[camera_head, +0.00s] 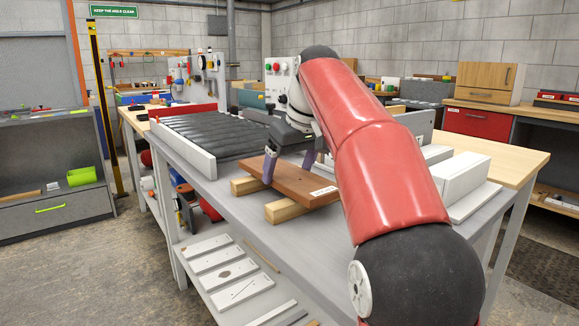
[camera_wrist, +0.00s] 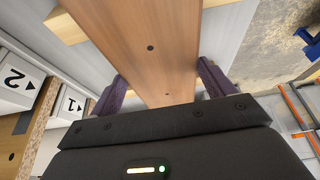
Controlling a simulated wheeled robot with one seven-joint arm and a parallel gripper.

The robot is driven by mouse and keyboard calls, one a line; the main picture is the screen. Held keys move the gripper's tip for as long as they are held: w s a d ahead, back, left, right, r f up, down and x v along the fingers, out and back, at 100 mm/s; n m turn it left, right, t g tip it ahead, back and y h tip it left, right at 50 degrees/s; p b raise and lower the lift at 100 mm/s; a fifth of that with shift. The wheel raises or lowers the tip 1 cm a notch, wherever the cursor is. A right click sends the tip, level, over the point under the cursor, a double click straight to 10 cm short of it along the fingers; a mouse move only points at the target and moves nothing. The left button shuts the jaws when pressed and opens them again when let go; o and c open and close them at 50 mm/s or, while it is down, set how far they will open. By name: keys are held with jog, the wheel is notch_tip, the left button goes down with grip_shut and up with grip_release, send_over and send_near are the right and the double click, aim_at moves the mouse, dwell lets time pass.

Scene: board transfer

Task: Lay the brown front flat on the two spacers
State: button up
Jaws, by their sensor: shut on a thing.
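The brown front (camera_head: 303,183), a flat wooden board with a small white label, lies level across the two pale wooden spacers. One spacer (camera_head: 244,187) shows at its left end, the other (camera_head: 283,211) nearer the camera. I cannot tell whether the board touches both. My gripper (camera_head: 289,163) is shut on the board, with one purple finger at each long edge. In the wrist view the board (camera_wrist: 150,48) runs between the fingers of my gripper (camera_wrist: 160,85). A spacer end (camera_wrist: 66,27) sticks out at its left. My arm hides part of the board's right side.
The grey bench (camera_head: 215,190) carries a black roller conveyor (camera_head: 210,132) behind the board. White blocks (camera_head: 462,178) stand at the right. Holders marked 1 and 2 (camera_wrist: 70,103) show left in the wrist view. White panels lie on a lower shelf (camera_head: 225,270).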

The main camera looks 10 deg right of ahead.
jog(key=shift+f, duration=0.3)
jog(key=o, duration=1.1)
jog(key=p+v, duration=0.2)
jog(key=v, duration=0.5)
jog(key=shift+s+d+r, duration=0.1)
jog(key=shift+s+r, duration=0.1)
jog(key=shift+r, duration=0.15)
jog(key=shift+s, duration=0.1)
